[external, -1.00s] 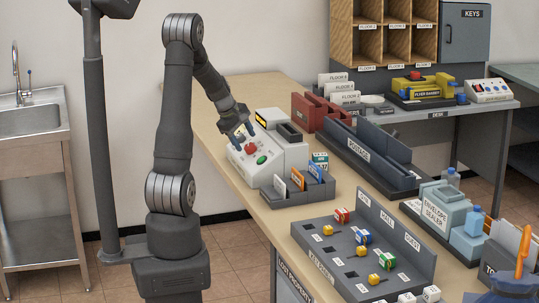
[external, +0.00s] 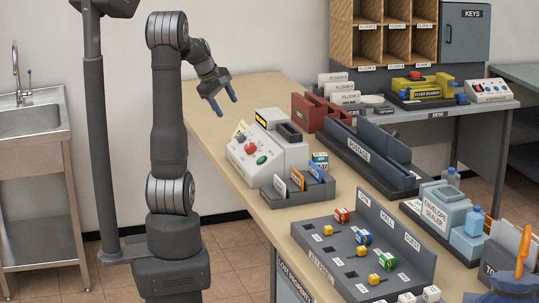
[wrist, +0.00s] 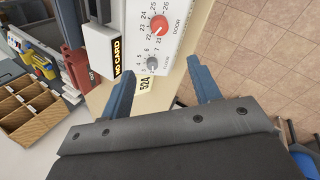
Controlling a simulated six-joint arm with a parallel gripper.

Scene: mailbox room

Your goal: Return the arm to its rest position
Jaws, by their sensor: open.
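My gripper (external: 223,103) is open and empty in the external view.
A card rack (external: 298,186) and a grey key tray (external: 365,250) stand to the right of the machine. Red holders (external: 318,113) and the postage rack (external: 370,150) are farther back. The table's far left part is clear. A steel sink (external: 32,122) stands at left.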

